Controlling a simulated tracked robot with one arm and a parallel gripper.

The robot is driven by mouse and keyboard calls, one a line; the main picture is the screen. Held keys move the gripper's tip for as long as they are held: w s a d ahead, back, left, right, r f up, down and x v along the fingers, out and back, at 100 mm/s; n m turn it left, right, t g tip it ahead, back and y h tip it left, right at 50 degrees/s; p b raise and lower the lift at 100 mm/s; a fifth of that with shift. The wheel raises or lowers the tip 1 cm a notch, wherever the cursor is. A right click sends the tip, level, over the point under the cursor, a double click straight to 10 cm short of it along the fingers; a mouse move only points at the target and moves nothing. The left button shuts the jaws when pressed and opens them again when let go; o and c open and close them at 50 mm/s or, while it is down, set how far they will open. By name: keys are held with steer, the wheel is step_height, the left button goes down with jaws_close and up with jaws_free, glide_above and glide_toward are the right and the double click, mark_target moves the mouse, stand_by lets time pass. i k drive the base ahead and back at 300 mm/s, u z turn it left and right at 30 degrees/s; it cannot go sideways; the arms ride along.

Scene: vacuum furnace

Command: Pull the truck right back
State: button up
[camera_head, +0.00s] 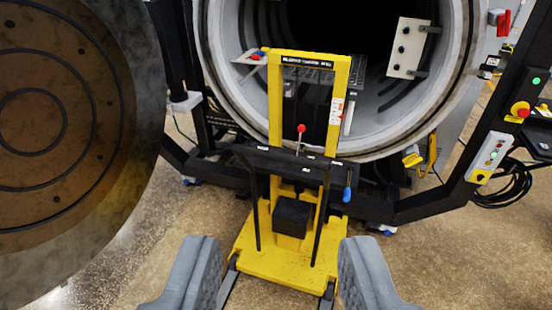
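A yellow lift truck (275,255) stands on the floor in front of the round furnace opening (330,20). It has an upright yellow mast, a black crossbar (290,163), a red-knobbed lever (300,130) and a blue-tipped handle (347,193). Its top reaches across the lower part of the opening. My gripper (281,285) shows at the bottom of the view, with two grey ribbed fingers spread wide apart. The truck's base shows between and beyond the fingers. Nothing is held, and I cannot tell if a finger touches the truck.
The round furnace door (60,130) swings open at the left and fills much of that side. A black frame (410,208) runs beneath the furnace. A control panel (489,152) with buttons and a cable coil (505,190) are at the right. Bare floor (460,260) shows at lower right.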

mark_target(278, 243)
steer(key=i, duration=1)
